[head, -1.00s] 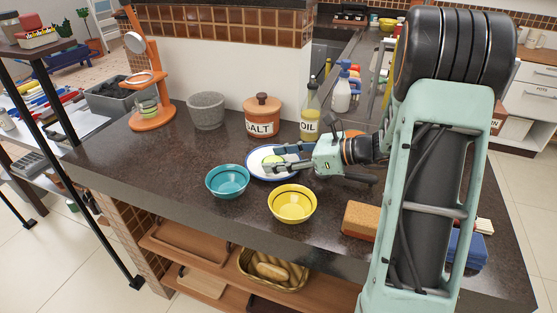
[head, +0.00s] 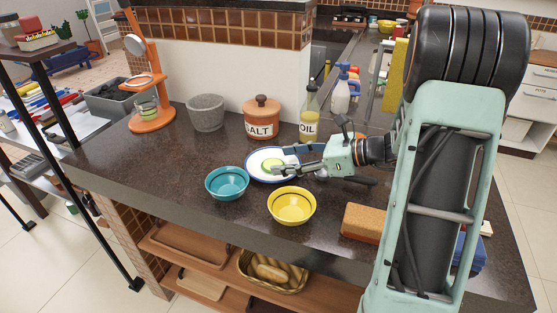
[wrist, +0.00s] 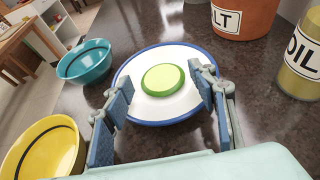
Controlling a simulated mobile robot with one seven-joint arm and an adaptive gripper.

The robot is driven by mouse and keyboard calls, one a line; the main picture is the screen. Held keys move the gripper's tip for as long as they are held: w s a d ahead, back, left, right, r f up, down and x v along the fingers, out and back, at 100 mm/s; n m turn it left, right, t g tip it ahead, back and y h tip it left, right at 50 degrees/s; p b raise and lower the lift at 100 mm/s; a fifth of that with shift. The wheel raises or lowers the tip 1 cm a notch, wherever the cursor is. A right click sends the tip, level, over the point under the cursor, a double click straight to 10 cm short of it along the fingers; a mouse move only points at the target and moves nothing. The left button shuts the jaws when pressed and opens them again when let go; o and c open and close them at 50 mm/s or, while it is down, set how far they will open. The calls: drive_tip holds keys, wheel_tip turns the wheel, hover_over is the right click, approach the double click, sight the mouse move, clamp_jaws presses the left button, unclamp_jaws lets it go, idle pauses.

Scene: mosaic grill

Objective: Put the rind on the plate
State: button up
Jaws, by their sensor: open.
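The rind (wrist: 163,79), a round green piece with a paler green middle, lies flat on the white plate with a blue rim (wrist: 132,111). In the head view, the rind (head: 273,165) shows small on the plate (head: 255,172). My gripper (wrist: 163,88) is open, with its blue-padded fingers spread to either side of the near part of the plate. Both fingers look apart from the rind, and nothing is held between them. In the head view my gripper (head: 290,162) reaches in from the right, low over the plate.
A teal bowl (head: 227,183) and a yellow bowl (head: 292,206) stand in front of the plate. The salt jar (head: 262,120), oil bottle (head: 309,115) and grey mortar (head: 206,112) stand behind. An orange press (head: 152,117) is at the left. Bare counter lies left of the teal bowl.

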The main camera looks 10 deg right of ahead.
drive_tip(key=v, duration=0.9)
drive_tip(key=shift+s+d+p, duration=0.1)
drive_tip(key=shift+d+p, duration=0.05)
drive_tip(key=shift+p, duration=0.15)
